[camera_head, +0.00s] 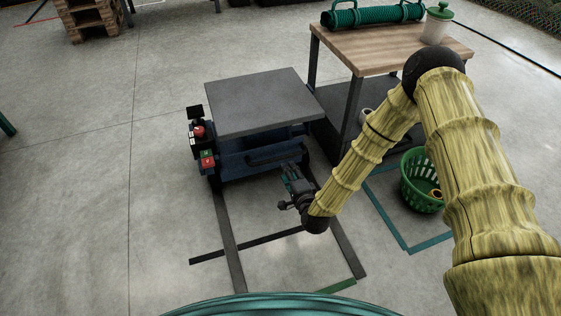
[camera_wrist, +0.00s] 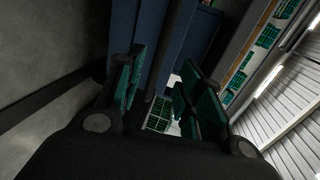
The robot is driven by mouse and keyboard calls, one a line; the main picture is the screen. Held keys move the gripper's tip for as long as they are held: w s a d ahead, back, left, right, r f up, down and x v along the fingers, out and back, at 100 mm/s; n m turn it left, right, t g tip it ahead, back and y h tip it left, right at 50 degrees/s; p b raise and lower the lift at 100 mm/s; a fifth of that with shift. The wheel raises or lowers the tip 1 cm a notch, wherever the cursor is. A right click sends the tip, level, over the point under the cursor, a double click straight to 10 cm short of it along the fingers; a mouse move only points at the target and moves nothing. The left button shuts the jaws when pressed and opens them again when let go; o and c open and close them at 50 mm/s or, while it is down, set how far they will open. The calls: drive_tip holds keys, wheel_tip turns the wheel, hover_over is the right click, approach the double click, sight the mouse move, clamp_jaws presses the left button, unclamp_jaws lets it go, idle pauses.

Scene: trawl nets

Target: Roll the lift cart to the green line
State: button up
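The lift cart (camera_head: 262,103) has a flat grey top, a blue body and a dark push handle (camera_head: 272,156) on the side facing me. It stands at the far end of two dark floor strips. A green line (camera_head: 338,286) shows on the floor near my base, mostly hidden by my own body. My gripper (camera_head: 291,178) is just in front of the handle's right part. In the wrist view, its green fingers (camera_wrist: 163,90) are spread apart, with a dark bar (camera_wrist: 174,45) seen between or just beyond them. I cannot tell whether they touch it.
A control box (camera_head: 203,140) with red buttons is on the cart's left. A wooden-topped workbench (camera_head: 385,45) stands close at its right. A green basket (camera_head: 421,182) sits within a teal floor outline. A dark cross strip (camera_head: 250,244) lies between cart and green line. The left floor is clear.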

sight(281, 158)
drive_tip(key=shift+b+x, duration=2.25)
drive_tip(key=shift+x, duration=2.7)
clamp_jaws()
